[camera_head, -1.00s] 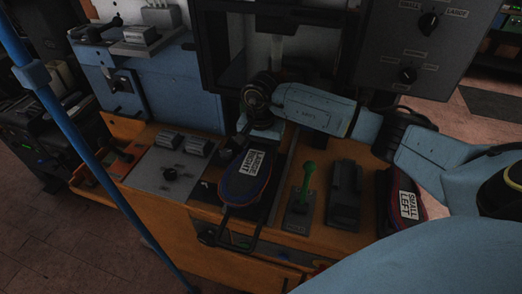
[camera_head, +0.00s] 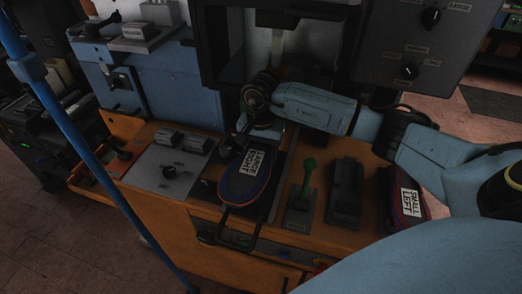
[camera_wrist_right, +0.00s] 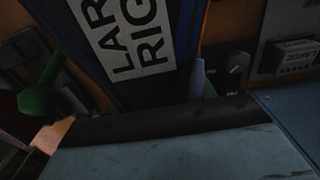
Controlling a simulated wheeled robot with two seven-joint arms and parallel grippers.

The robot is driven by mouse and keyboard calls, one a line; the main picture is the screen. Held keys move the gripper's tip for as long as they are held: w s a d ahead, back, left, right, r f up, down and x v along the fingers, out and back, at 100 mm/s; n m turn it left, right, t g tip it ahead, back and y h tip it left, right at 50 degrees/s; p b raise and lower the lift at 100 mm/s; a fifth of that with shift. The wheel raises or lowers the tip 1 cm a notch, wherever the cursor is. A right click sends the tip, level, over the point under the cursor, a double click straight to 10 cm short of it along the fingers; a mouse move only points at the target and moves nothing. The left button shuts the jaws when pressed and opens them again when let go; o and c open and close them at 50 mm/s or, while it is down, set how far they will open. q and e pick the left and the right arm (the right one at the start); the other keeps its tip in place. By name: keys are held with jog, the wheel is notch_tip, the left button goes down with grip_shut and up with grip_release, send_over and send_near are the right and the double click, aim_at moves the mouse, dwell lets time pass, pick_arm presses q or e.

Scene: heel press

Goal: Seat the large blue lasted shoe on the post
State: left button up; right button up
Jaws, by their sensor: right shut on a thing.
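The large blue shoe (camera_head: 236,188), labelled LARGE RIGHT, is over the orange bench just in front of the dark press, its rounded end toward me. Its label also shows close up in the right wrist view, where the shoe (camera_wrist_right: 95,58) fills the upper middle. My right gripper (camera_head: 241,141) reaches down from the right at the shoe's far end and is shut on it; its fingertips are mostly hidden. I cannot make out the post, which may be hidden by the shoe or arm. My left gripper is not in view.
A green lever (camera_head: 308,172) and a black pedal-like block (camera_head: 346,193) stand right of the shoe. A second shoe (camera_head: 408,203), labelled SMALL LEFT, is further right. A grey control panel (camera_head: 168,168) is left. A dark handle frame (camera_head: 225,236) juts out below the shoe.

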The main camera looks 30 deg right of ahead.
jog(key=o, duration=1.2)
jog(key=shift+o, duration=0.3)
jog(key=shift+f, duration=0.1)
jog(key=shift+s, duration=0.1)
notch_tip(320, 180, up, 14)
jog(key=shift+f+b, duration=0.25)
jog(key=shift+b, duration=0.3)
